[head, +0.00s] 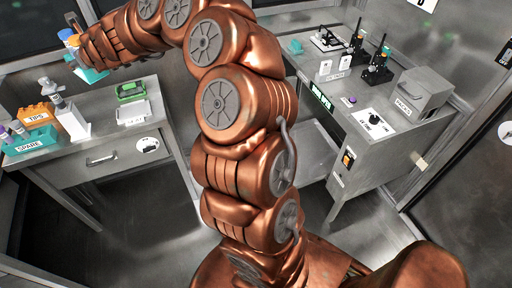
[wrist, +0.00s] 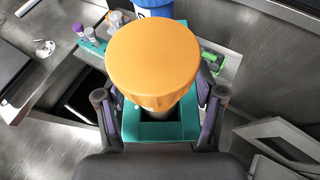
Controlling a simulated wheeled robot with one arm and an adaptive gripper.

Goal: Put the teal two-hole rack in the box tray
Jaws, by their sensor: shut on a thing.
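My gripper (wrist: 160,108) is shut on the teal two-hole rack (wrist: 176,131), one finger on each side of it in the wrist view. A large orange-capped vial (wrist: 150,68) stands in the rack and hides much of it; a blue-capped one (wrist: 155,10) shows behind. In the head view my gripper (head: 80,56) holds the rack (head: 94,75) above the left table, clear of its top. A grey box-shaped holder (head: 418,92) with a label stands on the right bench; I cannot tell for sure that it is the box tray.
The left table (head: 105,140) holds a teal rack (head: 32,146) labelled SPARE, an orange TIPS rack (head: 36,115), a white stand (head: 72,121), a green tray (head: 131,90) and a white tray (head: 134,113). Equipment stands on the right bench (head: 400,137). Open floor lies between them.

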